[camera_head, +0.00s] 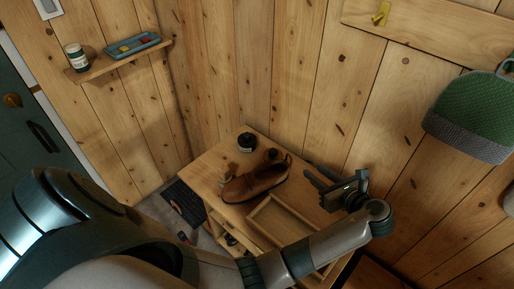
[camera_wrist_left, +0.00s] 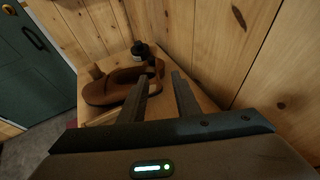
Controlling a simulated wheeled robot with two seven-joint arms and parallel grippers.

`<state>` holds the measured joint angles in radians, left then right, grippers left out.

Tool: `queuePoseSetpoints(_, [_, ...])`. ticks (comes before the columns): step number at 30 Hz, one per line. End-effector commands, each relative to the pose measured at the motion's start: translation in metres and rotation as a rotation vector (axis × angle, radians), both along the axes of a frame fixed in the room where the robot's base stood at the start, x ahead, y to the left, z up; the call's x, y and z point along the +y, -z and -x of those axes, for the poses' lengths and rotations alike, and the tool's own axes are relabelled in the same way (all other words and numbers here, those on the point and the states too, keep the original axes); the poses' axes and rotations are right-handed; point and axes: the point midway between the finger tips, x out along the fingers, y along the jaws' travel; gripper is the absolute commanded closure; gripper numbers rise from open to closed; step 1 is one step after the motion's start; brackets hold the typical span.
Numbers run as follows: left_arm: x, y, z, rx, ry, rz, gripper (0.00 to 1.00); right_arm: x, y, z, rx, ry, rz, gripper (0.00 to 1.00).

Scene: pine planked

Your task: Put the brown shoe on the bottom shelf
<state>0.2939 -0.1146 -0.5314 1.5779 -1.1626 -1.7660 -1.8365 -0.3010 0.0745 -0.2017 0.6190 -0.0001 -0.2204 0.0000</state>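The brown shoe (camera_head: 256,184) lies on top of a wooden bench (camera_head: 203,172). It also shows in the left wrist view (camera_wrist_left: 112,86), beyond the fingers and to their left. My left gripper (camera_head: 312,173) is just right of the shoe's heel end, apart from it in the head view. Its two fingers (camera_wrist_left: 163,80) are spread with nothing held between them. Dark items show in the bench's lower opening (camera_head: 232,241); my arm covers much of that area, so the bottom shelf is mostly hidden. My right gripper is out of view.
A dark round tin (camera_head: 247,142) and small items stand behind the shoe. A shallow open wooden compartment (camera_head: 275,222) is in front of it. Plank walls close in behind and right. A knitted hat (camera_head: 472,118) hangs at right. A wall shelf (camera_head: 118,62) holds a jar and tray.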

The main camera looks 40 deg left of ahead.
Motion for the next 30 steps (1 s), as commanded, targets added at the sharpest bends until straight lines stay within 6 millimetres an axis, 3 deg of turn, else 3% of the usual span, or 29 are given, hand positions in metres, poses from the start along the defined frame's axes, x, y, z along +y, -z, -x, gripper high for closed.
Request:
queuePoseSetpoints(15, [0.073, 0.031, -0.037, 0.002, 0.0, -0.002, 0.71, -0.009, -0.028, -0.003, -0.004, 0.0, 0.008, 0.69])
queuePoseSetpoints(21, [0.085, 0.038, -0.042, 0.0, 0.0, -0.001, 0.71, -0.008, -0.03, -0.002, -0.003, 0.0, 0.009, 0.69])
queuePoseSetpoints(30, [0.085, 0.039, -0.043, 0.0, 0.0, 0.0, 0.71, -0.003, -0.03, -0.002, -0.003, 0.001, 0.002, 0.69])
